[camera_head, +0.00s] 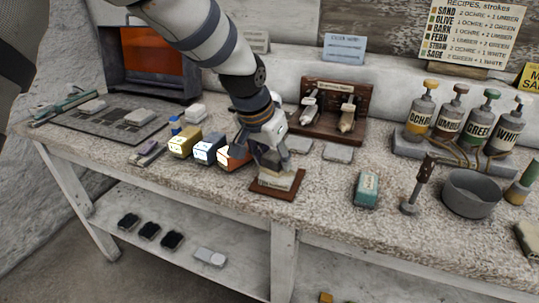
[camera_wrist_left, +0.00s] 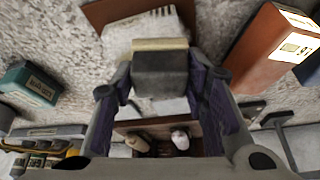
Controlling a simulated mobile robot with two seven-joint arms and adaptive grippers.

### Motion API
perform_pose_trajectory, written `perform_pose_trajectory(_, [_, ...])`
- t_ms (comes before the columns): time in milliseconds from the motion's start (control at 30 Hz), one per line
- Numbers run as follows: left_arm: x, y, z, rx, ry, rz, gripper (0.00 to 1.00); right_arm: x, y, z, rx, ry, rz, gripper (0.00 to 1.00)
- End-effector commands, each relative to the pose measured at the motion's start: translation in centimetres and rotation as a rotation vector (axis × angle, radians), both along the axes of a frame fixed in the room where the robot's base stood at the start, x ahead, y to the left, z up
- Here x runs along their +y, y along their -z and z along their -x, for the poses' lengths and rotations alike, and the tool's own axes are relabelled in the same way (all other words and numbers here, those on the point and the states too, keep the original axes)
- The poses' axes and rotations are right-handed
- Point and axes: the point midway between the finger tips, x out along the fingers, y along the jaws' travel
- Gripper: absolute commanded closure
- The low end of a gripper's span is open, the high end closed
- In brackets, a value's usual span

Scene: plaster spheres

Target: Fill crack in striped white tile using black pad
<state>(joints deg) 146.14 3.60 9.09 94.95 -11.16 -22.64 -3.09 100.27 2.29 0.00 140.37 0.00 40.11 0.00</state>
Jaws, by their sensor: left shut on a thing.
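My left gripper (camera_head: 273,160) reaches down over the brown board (camera_head: 272,192) near the middle of the bench. In the left wrist view its fingers (camera_wrist_left: 160,85) are shut on a dark block with a pale tan edge, which looks like the black pad (camera_wrist_left: 160,76). The striped white tile (camera_head: 282,180) lies on the board, partly hidden by the gripper. It also shows in the left wrist view (camera_wrist_left: 135,32), just beyond the pad's tan edge. I cannot tell whether pad and tile touch. The crack cannot be made out. My right gripper is not in view.
Yellow (camera_head: 184,144), blue-grey (camera_head: 208,149) and orange (camera_head: 233,157) blocks stand left of the gripper. A teal block (camera_head: 367,189), a grey bowl (camera_head: 471,193) and several pump bottles (camera_head: 421,112) are to the right. A wooden rack (camera_head: 331,112) stands behind. Dark pads (camera_head: 148,231) lie on the lower shelf.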

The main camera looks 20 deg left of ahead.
Motion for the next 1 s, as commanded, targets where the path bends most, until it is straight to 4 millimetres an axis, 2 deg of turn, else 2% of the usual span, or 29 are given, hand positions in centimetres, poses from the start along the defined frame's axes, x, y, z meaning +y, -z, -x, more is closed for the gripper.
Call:
perform_pose_trajectory(167, [-1.2,0.1,0.4,0.002,0.003,-0.002,0.82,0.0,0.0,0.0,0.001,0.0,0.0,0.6])
perform_pose_trajectory(367, [-1.3,0.1,0.4,0.002,0.001,0.0,0.82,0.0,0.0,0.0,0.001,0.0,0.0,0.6])
perform_pose_trajectory(667, [0.1,-1.4,-0.1,-0.001,-0.001,0.002,0.82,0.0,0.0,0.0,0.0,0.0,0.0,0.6])
perform_pose_trajectory(1000, [0.2,-2.0,-0.1,-0.001,0.001,0.0,0.82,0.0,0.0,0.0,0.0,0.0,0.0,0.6])
